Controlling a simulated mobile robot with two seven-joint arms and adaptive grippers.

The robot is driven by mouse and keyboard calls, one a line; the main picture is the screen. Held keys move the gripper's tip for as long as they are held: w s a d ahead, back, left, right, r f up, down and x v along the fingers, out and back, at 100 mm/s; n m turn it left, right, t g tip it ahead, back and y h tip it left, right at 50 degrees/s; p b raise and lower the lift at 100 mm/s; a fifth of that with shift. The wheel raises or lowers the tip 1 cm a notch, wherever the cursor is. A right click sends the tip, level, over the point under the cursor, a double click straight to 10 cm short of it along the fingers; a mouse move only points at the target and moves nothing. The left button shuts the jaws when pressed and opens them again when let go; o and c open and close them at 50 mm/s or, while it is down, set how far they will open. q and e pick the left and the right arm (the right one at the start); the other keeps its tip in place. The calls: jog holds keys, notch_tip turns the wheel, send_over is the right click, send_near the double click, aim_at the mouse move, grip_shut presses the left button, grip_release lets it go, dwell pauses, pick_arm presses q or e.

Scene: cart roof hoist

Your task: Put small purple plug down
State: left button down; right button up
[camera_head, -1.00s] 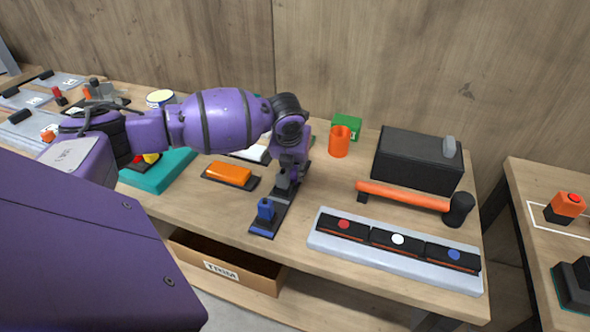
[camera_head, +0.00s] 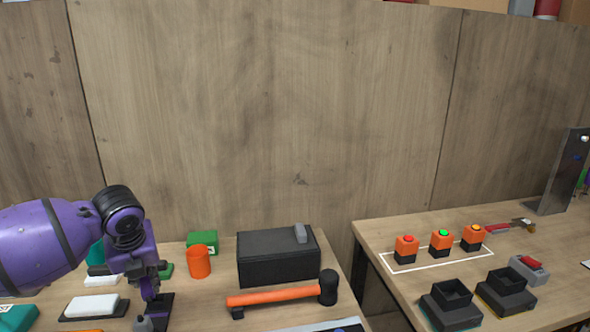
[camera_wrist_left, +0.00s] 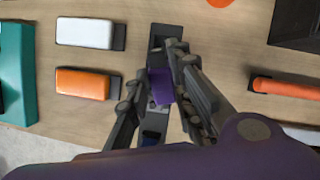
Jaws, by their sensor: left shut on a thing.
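The small purple plug (camera_wrist_left: 161,86) is between the fingers of my left gripper (camera_wrist_left: 158,92), which is shut on it. In the wrist view the plug is over or in the middle of a narrow black holder (camera_wrist_left: 157,34); I cannot tell whether it touches it. In the head view my left gripper (camera_head: 150,300) points down at the holder (camera_head: 162,302) at the lower edge, and the purple plug is hidden there. My right gripper is not in view.
A white block (camera_wrist_left: 85,33) and an orange block (camera_wrist_left: 82,83) lie left of the holder. An orange cup (camera_head: 198,262), green box (camera_head: 203,240), black box (camera_head: 275,262) and orange-handled hammer (camera_head: 275,295) are to its right. A second table (camera_head: 400,275) holds several button boxes.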

pick_arm(q)
jog(key=shift+s+d+f+n+y, duration=0.1)
jog(key=shift+s+n+y, duration=0.05)
jog(key=shift+n, duration=0.35)
jog(key=shift+s+d+n+y, duration=0.1)
jog(key=shift+n+y, duration=0.05)
jog(key=shift+n, duration=0.35)
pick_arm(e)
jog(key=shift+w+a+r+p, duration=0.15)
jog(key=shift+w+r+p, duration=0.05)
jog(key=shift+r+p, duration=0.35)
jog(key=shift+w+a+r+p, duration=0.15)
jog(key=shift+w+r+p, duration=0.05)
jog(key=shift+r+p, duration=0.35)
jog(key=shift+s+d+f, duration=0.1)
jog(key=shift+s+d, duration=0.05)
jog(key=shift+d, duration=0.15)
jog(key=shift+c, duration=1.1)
pick_arm(q)
jog(key=s+d+f+n+g+h, duration=0.2)
jog(key=s+d+n+g, duration=0.6)
jog(key=s+d+n, duration=1.1)
jog(key=s+n+h, duration=0.1)
jog(key=n, duration=0.7)
jog(key=shift+d, duration=0.35)
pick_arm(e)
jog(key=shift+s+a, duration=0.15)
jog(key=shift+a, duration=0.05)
